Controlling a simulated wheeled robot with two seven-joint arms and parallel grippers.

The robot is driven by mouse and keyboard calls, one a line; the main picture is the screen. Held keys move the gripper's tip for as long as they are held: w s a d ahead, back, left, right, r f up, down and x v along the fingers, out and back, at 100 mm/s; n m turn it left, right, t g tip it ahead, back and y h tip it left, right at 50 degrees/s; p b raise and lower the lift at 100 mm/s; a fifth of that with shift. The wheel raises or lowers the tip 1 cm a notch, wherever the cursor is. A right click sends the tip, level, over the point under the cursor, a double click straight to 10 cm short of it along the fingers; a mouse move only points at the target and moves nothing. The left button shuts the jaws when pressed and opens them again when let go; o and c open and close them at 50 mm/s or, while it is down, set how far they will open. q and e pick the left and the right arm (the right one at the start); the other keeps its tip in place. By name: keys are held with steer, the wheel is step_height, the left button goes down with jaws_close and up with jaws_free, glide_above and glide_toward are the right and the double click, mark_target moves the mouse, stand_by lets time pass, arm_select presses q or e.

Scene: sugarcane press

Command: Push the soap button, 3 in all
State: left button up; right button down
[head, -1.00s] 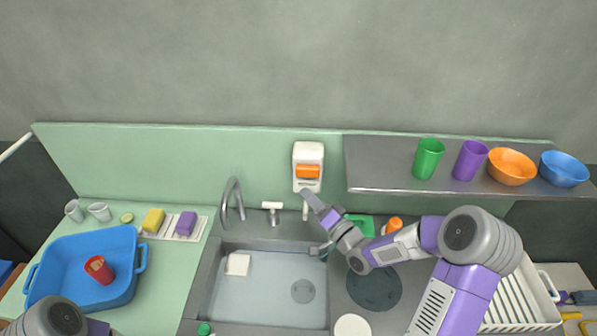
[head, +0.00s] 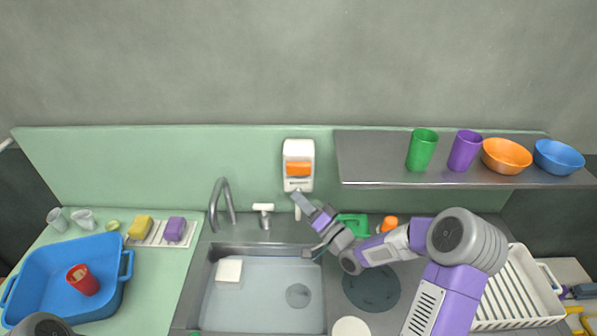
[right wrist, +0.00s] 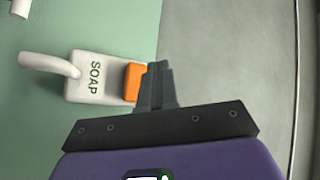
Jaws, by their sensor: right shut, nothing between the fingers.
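The white soap dispenser (head: 298,150) is on the green wall panel above the sink, with an orange button (head: 298,169) on its front. In the right wrist view the dispenser (right wrist: 85,85) carries the word SOAP, and its orange button (right wrist: 133,82) is next to my fingers. My right gripper (head: 298,196) is shut and empty, just below the dispenser in the head view. In the right wrist view its fingertips (right wrist: 159,66) are just to the right of the button; whether they touch it I cannot tell. My left gripper is out of view; only a bit of that arm shows.
The sink (head: 265,290) with its tap (head: 219,203) lies below the dispenser. A metal shelf (head: 380,165) with cups and bowls juts out right of it. A blue tub (head: 35,270) holding a red cup (head: 83,279) stands at left.

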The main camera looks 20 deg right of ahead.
mark_target(295, 170)
steer(key=shift+w+d, duration=0.55)
steer(key=shift+w, duration=0.6)
steer(key=shift+w+d, duration=0.55)
steer(key=shift+w, duration=0.55)
steer(key=shift+w+d, duration=0.55)
steer(key=shift+w, duration=0.6)
steer(key=shift+b, duration=0.3)
steer(key=shift+w+d, duration=0.15)
steer(key=shift+w, duration=0.2)
steer(key=shift+w+d+b, duration=0.3)
steer(key=shift+w+d, duration=0.1)
steer(key=shift+w, duration=0.3)
steer(key=shift+s+a, duration=0.35)
steer(key=shift+s, duration=0.25)
steer(key=shift+s+a, duration=0.2)
steer(key=shift+s, duration=0.3)
steer(key=shift+s+a+b, duration=0.1)
steer(key=shift+s+a, duration=0.25)
steer(key=shift+s, duration=0.4)
steer(key=shift+s+a+b, duration=0.1)
steer(key=shift+s+a, duration=0.3)
steer(key=shift+s, duration=0.35)
steer(key=shift+s+a+b, duration=0.1)
steer(key=shift+s+a, duration=0.25)
steer(key=shift+s, duration=0.4)
